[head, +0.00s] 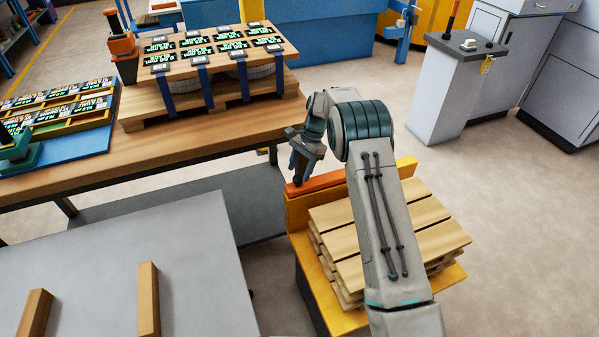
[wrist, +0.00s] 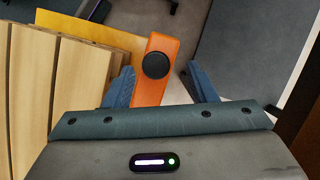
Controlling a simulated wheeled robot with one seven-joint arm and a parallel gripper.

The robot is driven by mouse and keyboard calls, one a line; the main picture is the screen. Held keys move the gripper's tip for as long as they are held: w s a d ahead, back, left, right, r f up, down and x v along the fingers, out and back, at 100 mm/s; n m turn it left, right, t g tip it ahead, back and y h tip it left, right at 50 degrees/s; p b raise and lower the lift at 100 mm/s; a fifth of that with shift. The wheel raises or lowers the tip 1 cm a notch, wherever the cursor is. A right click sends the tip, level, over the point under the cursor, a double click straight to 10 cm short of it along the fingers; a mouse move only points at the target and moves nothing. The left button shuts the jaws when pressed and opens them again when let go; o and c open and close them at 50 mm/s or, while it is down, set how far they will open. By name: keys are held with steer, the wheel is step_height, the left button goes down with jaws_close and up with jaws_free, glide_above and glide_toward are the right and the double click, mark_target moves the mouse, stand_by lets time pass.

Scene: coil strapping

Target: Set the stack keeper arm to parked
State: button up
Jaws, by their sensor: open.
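The stack keeper arm looks like the orange bar (head: 318,183) on top of the yellow frame (head: 305,220) beside the pallet stack (head: 392,225). In the wrist view the orange bar (wrist: 152,85) has a round black knob (wrist: 155,65) and lies between my fingers. My gripper (head: 303,178) is over the left part of the bar in the head view. In the wrist view my gripper (wrist: 160,85) is open, with one blue finger on each side of the bar and gaps on both sides. My arm hides part of the bar and stack in the head view.
A wooden workbench (head: 200,150) with a strapped load on a pallet (head: 215,75) stands at the left. A grey table (head: 190,250) with wooden blocks is at the lower left. A grey pedestal (head: 455,80) stands at the back right. The floor at right is clear.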

steer(key=v, duration=1.2)
steer(key=shift+s+r, duration=0.1)
steer(key=s+d+r+n+t+h+p, duration=0.1)
steer(key=s+d+r+n+t, duration=0.15)
steer(key=s+r, duration=0.55)
steer(key=s+d+r+n+t+h+p, duration=0.1)
steer(key=s+d+r+n, duration=0.1)
steer(key=s+d+r, duration=0.4)
steer(key=s+d+n+t+p, duration=0.1)
steer(key=s+d+n, duration=0.1)
steer(key=s, duration=1.1)
steer(key=s+d+r+n+t+h+p, duration=0.1)
steer(key=s+n, duration=0.1)
steer(key=s, duration=1.1)
steer(key=shift+d+n, duration=0.35)
